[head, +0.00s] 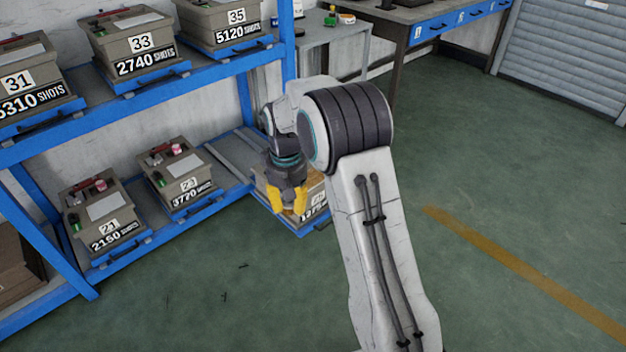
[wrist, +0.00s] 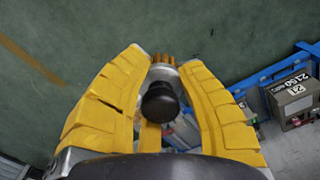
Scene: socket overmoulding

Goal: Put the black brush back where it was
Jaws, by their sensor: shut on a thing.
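My gripper (head: 287,200) points down in the head view, its yellow fingers over the mould box (head: 313,196) at the right end of the lower shelf. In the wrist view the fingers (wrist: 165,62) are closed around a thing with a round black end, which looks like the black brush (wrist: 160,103). A pale part shows behind the black end, between the fingertips. The brush cannot be made out in the head view. The fingers and wrist hide part of that box's top and label, so I cannot tell whether the brush touches it.
Mould boxes 21 (head: 104,214) and 23 (head: 177,177) stand left on the lower shelf, with small red, pink and green items on top. Boxes 31, 33 (head: 135,42) and 35 stand above. A blue shelf post (head: 287,45) rises behind my wrist. Green floor (head: 500,180) is open at right.

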